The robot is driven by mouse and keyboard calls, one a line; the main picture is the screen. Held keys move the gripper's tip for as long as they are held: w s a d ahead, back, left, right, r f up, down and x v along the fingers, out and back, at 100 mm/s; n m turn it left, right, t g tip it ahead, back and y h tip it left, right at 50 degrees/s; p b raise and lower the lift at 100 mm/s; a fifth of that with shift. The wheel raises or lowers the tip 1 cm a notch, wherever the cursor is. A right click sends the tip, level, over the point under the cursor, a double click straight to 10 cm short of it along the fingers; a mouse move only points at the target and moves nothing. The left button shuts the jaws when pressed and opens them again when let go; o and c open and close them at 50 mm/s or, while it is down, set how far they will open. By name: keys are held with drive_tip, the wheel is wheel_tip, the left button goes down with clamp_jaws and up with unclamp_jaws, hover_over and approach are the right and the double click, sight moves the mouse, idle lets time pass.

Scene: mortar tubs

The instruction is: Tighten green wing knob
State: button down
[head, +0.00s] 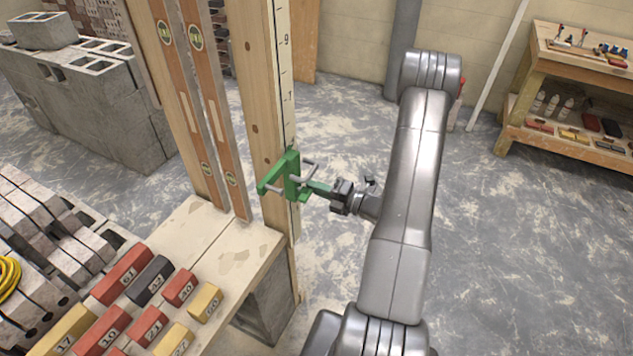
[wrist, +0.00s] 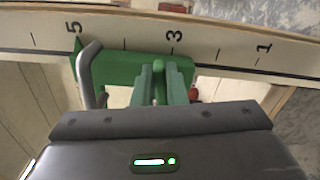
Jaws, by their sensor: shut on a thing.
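A green clamp (head: 291,178) with grey bars sits on an upright wooden post with a numbered scale (head: 286,90). My gripper (head: 318,188) reaches it from the right, with its jaws at the clamp's near side. In the wrist view the clamp (wrist: 120,68) lies across the scale, with a bent grey bar (wrist: 91,75) at its left. My gripper's narrow green fingers (wrist: 161,84) are closed around the green wing knob (wrist: 160,78), which shows only as a thin strip between them. How far the knob is turned cannot be told.
Two wooden spirit levels (head: 205,110) lean left of the post. A bench (head: 245,250) below holds numbered red, yellow and dark blocks (head: 122,275). Concrete blocks (head: 95,100) stand at the back left. A wooden shelf (head: 560,90) stands at right; floor between is clear.

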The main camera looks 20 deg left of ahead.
drive_tip(key=shift+s+m+p, duration=0.2)
drive_tip(key=shift+m+p, duration=0.3)
drive_tip(key=shift+m, duration=0.5)
drive_tip(key=shift+f, duration=0.1)
drive_tip(key=c, duration=1.7)
unclamp_jaws()
drive_tip(key=o, duration=0.3)
drive_tip(key=shift+s, duration=0.15)
drive_tip(key=shift+a, duration=0.15)
